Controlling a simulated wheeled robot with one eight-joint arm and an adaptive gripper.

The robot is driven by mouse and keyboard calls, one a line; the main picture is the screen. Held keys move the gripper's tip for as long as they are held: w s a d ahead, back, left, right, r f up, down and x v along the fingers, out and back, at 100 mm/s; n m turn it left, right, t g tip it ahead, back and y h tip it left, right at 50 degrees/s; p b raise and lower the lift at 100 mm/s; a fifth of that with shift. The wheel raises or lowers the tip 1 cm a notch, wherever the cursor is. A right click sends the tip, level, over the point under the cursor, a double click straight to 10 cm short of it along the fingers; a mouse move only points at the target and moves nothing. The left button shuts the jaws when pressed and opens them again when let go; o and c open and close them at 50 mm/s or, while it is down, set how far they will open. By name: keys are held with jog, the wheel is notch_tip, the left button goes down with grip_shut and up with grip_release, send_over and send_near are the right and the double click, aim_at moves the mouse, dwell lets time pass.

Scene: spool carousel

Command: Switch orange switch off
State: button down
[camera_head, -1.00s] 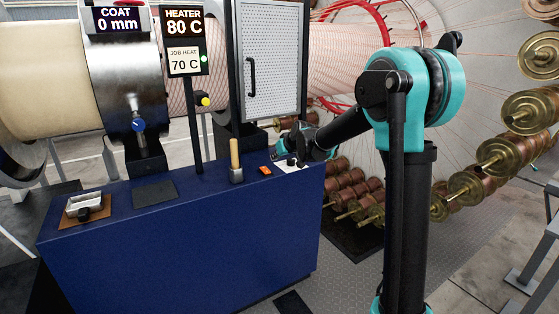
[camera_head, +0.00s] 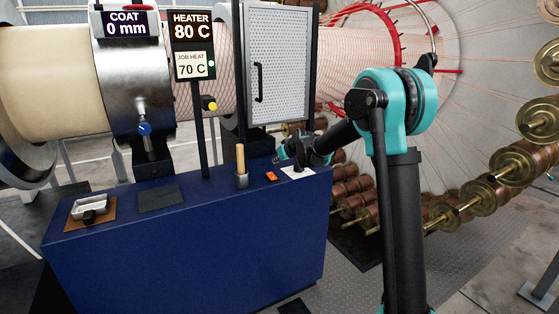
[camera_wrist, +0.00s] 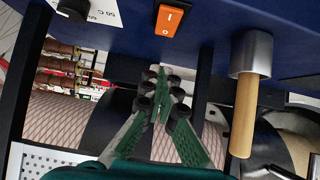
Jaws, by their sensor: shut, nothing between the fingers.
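The orange switch (camera_head: 271,176) sits on the top of the blue console (camera_head: 190,240), near its right end. In the wrist view the orange switch (camera_wrist: 169,20) shows at the top with white I and O marks; I cannot tell which side is pressed. My gripper (camera_head: 283,155) is above the far right part of the console, behind the switch in the head view. In the wrist view my gripper (camera_wrist: 162,82) has its fingers together and empty, apart from the switch. The fingertips' exact height above the console is unclear.
A wooden-handled lever in a metal socket (camera_head: 241,170) stands left of the switch. A white plate (camera_head: 300,173) with a black knob lies to its right. The display post (camera_head: 201,135) and mesh panel (camera_head: 277,65) rise behind. Copper spools (camera_head: 350,188) fill the right side.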

aim_at(270, 174)
jog(key=x, duration=0.4)
jog(key=shift+w+a+f, duration=0.2)
jog(key=shift+w+f, duration=0.05)
jog(key=f, duration=0.3)
jog(key=shift+w+a, duration=0.2)
jog(key=shift+w, duration=0.15)
jog(key=shift+f, duration=0.65)
jog(key=shift+a, duration=0.1)
jog(key=shift+w+f+g+h, duration=0.15)
jog(key=shift+f+g+h, duration=0.1)
jog(key=shift+g+h, duration=0.05)
jog(key=shift+w+a, duration=0.15)
jog(key=shift+w+a+r, duration=0.15)
jog(key=shift+w+a, duration=0.2)
jog(key=shift+w, duration=0.15)
jog(key=shift+r, duration=0.1)
